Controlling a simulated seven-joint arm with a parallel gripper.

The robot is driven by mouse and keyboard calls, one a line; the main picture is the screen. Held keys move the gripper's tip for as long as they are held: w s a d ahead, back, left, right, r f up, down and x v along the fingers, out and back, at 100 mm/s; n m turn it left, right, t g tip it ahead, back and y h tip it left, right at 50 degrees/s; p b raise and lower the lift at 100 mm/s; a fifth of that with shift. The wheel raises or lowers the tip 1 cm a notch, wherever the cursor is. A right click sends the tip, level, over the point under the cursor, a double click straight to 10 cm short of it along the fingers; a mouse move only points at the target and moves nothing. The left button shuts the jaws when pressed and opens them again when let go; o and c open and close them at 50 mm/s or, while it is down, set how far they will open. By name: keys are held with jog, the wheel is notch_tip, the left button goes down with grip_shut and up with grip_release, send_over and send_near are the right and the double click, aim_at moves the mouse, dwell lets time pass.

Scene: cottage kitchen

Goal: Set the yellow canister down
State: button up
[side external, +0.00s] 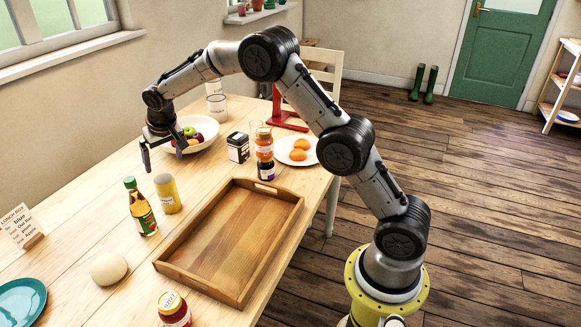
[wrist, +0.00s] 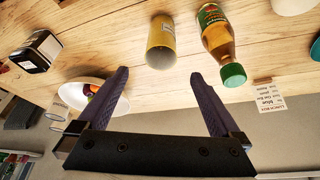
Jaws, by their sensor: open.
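The yellow canister (side external: 167,193) stands upright on the wooden table, just right of a bottle with a green cap. It also shows in the wrist view (wrist: 161,48), ahead of the fingertips and apart from them. My gripper (side external: 162,158) is open and empty. In the side view it is above the table, behind the canister, with its fingers pointing down. In the wrist view the two dark fingers (wrist: 159,80) are spread wide with nothing between them.
The green-capped bottle (side external: 141,208) stands close beside the canister. An empty wooden tray (side external: 262,188) lies to the right. A fruit bowl (side external: 207,140) stands behind the gripper. An egg-shaped item (side external: 109,268), a card stand (side external: 22,226) and a teal plate (side external: 20,302) are at front left.

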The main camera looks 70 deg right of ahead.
jog(key=s+a+r+n, duration=0.1)
jog(key=s+r, duration=0.6)
jog(key=s, duration=0.3)
jog(key=s+a+r+n, duration=0.1)
jog(key=s+a+r, duration=0.1)
jog(key=s+r, duration=0.7)
jog(key=s+a+f+n, duration=0.1)
jog(key=s+f, duration=0.1)
jog(key=s, duration=1)
jog(key=s+a+f+n+t+y, duration=0.1)
jog(key=s+f, duration=0.1)
jog(key=s, duration=1.1)
jog(key=shift+y, duration=0.3)
